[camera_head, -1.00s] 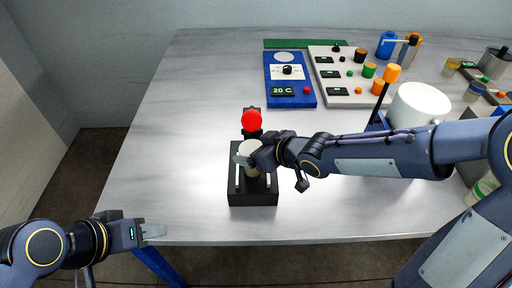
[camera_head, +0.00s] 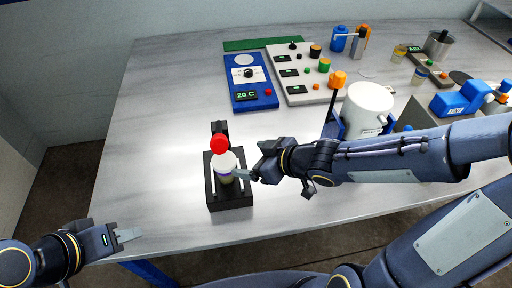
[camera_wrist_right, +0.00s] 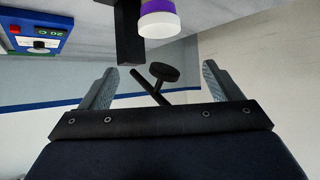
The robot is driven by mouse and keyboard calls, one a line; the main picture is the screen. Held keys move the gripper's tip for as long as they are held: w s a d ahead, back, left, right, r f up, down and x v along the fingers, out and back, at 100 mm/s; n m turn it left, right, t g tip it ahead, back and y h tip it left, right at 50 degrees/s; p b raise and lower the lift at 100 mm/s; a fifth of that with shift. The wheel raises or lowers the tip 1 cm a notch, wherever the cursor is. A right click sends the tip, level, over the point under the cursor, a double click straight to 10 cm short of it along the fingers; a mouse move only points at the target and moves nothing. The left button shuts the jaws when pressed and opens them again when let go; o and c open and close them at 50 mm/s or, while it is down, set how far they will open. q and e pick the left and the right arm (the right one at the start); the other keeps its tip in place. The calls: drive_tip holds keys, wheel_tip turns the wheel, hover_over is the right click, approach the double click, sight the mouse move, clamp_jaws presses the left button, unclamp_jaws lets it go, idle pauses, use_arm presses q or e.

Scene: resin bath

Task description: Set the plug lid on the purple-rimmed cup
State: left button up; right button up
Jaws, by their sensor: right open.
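The purple-rimmed cup (camera_head: 226,176) stands upright in a black stand (camera_head: 231,202). A white plug lid (camera_head: 224,161) sits on top of it, directly above the purple rim. In the right wrist view, where the scene is upside down, the white lid (camera_wrist_right: 159,26) touches the purple rim (camera_wrist_right: 160,6) and looks level. How deeply it sits is hidden. My right gripper (camera_head: 252,164) is open and empty, just right of the cup; its fingers (camera_wrist_right: 160,72) hold nothing in the wrist view. My left gripper (camera_head: 128,235) is at the table's front left edge, far from the cup; its jaw gap is unclear.
A red ball (camera_head: 219,144) on a black post stands just behind the cup. A blue 20 C panel (camera_head: 251,82) and a grey control panel (camera_head: 302,75) are at the back. A white pot (camera_head: 367,108) stands behind my right arm. The table left of the stand is clear.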

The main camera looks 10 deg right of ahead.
drive_tip(key=s+d+r+m+h, duration=0.1)
drive_tip(key=s+d+m+h, duration=0.15)
drive_tip(key=d, duration=0.45)
drive_tip(key=s+d+r+m+h, duration=0.2)
drive_tip(key=d+m+h, duration=0.2)
drive_tip(key=d, duration=0.2)
drive_tip(key=s+r+m+g+y, duration=0.2)
drive_tip(key=s+m, duration=0.2)
drive_tip(key=s, duration=0.9)
drive_tip(key=shift+w+f+b, duration=0.15)
drive_tip(key=shift+f+b, duration=0.95)
drive_tip(key=shift+f, duration=0.05)
drive_tip(key=shift+w+f+b, duration=0.1)
drive_tip(key=shift+f+b, duration=1)
drive_tip(key=shift+f, duration=0.05)
